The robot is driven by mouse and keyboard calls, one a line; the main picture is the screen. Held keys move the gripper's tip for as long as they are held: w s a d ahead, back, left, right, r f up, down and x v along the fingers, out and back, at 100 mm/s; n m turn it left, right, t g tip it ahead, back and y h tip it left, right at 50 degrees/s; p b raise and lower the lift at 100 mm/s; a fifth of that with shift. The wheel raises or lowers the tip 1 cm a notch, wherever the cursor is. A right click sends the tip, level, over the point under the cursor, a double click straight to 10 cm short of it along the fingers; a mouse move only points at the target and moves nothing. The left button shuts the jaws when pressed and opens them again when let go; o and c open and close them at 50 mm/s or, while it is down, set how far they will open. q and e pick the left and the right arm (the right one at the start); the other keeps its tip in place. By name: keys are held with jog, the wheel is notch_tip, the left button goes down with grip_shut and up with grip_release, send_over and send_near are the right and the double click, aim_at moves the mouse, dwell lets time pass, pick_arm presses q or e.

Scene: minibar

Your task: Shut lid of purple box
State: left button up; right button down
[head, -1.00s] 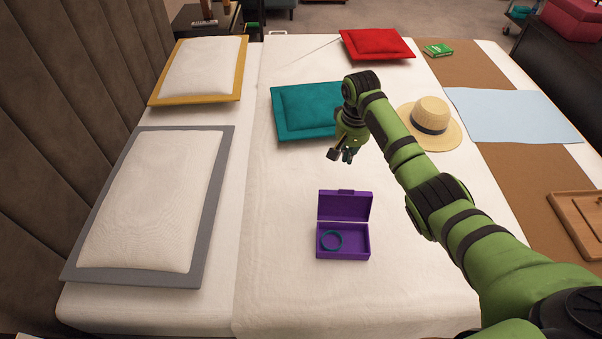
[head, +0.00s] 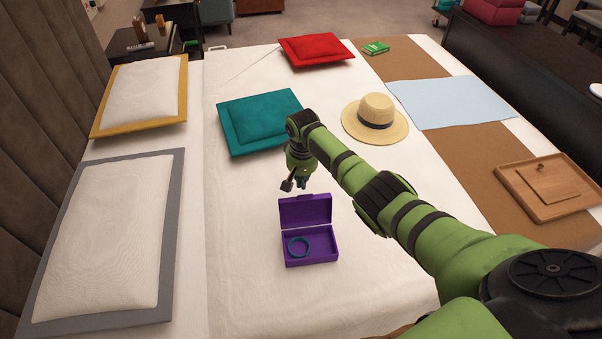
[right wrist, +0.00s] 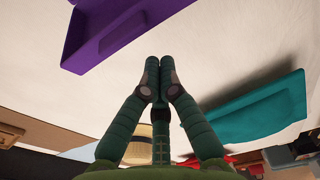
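The purple box (head: 309,261) stands on the white bed with its lid (head: 305,212) raised at the back, so it is open. A blue-teal ring-shaped item (head: 298,247) lies inside it on the left. My right gripper (head: 294,184) hangs above the bed just behind the raised lid, apart from it. In the right wrist view, the right gripper's fingertips (right wrist: 159,76) are together with nothing between them. Part of the purple box (right wrist: 120,28) shows at the top left of that view. My left gripper is not in view.
A teal cushion (head: 262,122) lies behind my right gripper. A straw hat (head: 375,108) lies to its right, and a wooden tray (head: 548,207) is at the far right. A grey-edged pillow (head: 105,235) is on the left. The bed around the box is clear.

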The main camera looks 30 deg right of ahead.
jog(key=shift+s+a+r+p, duration=0.2)
jog(key=shift+s+p, duration=0.2)
jog(key=shift+s, duration=0.2)
jog(key=shift+s+a+r+p, duration=0.15)
jog(key=shift+s+p, duration=0.2)
jog(key=shift+s, duration=0.25)
